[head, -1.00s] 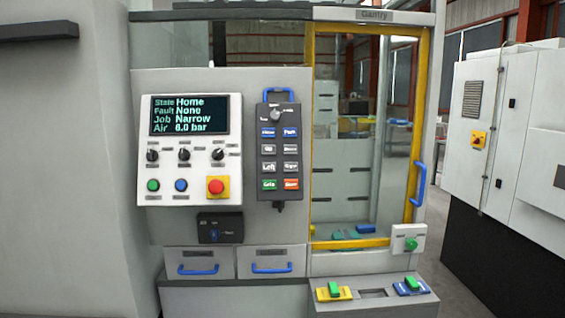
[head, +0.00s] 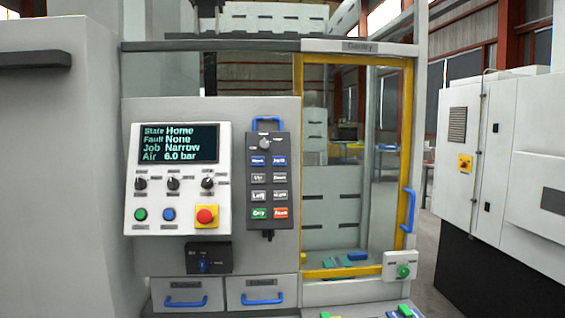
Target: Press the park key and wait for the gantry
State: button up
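The dark hand pendant (head: 262,232) hangs on the front panel under a blue handle. Its keys sit in two columns. The park key (head: 281,160) seems to be the blue key at the top right; its lettering is small and blurred. The display (head: 178,143) reads State Home, Fault None, Job Narrow, Air 6.0 bar. The gantry itself is not clearly seen behind the yellow-framed door (head: 405,150) labelled Gantry, which looks closed. My gripper is not in view.
Left of the pendant, the white control panel (head: 140,188) carries knobs, buttons and a red emergency stop (head: 207,215). Two drawers (head: 255,283) with blue handles sit below. A blue door handle (head: 408,210) sticks out at the right. A grey cabinet (head: 490,160) stands far right.

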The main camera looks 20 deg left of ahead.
grip_shut()
dwell(1.4)
